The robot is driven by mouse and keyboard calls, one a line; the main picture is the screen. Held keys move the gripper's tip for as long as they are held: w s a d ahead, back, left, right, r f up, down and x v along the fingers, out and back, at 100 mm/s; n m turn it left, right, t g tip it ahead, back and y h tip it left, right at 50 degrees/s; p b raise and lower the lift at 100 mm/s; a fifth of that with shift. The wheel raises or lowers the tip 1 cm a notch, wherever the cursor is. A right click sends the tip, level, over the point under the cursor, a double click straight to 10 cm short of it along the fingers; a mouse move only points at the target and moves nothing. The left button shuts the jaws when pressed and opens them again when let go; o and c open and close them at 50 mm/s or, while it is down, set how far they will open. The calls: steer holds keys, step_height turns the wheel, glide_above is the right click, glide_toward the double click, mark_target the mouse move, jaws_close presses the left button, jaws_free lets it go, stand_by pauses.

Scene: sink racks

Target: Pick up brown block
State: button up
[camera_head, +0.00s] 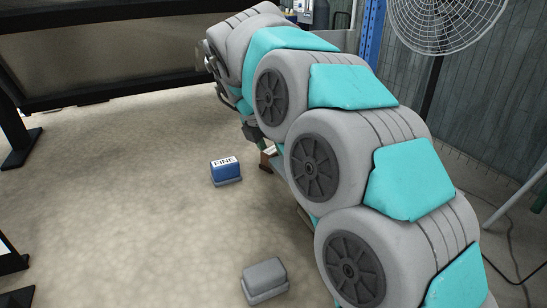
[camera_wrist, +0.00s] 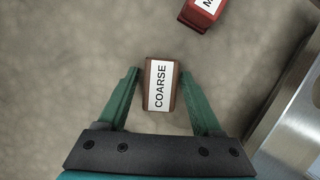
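The brown block (camera_wrist: 152,104) has a white label reading COARSE and lies on the floor-like speckled surface in the wrist view. My gripper (camera_wrist: 160,73) is open, with one green finger on each side of the block. Narrow gaps show between the fingers and the block, and I cannot tell their height above the surface. In the head view a small part of the brown block (camera_head: 265,162) shows beside my arm, which hides the rest. The gripper's fingers are not clear in that view.
A blue block (camera_head: 225,169) labelled FINE stands left of the brown one. A grey block (camera_head: 264,278) is nearer the front. A red block (camera_wrist: 203,10) lies at the top of the wrist view. A metallic edge (camera_wrist: 292,125) runs along the right there. The left surface is open.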

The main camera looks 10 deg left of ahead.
mark_target(273, 149)
jaws_close()
stand_by(0.3)
steer(key=shift+r, duration=0.15)
step_height(273, 149, up, 7)
steer(key=shift+a+r, duration=0.1)
steer(key=shift+r, duration=0.05)
steer(key=shift+d+r, duration=0.2)
steer(key=shift+r, duration=0.5)
steer(key=shift+a+r, duration=0.1)
steer(key=shift+r, duration=0.4)
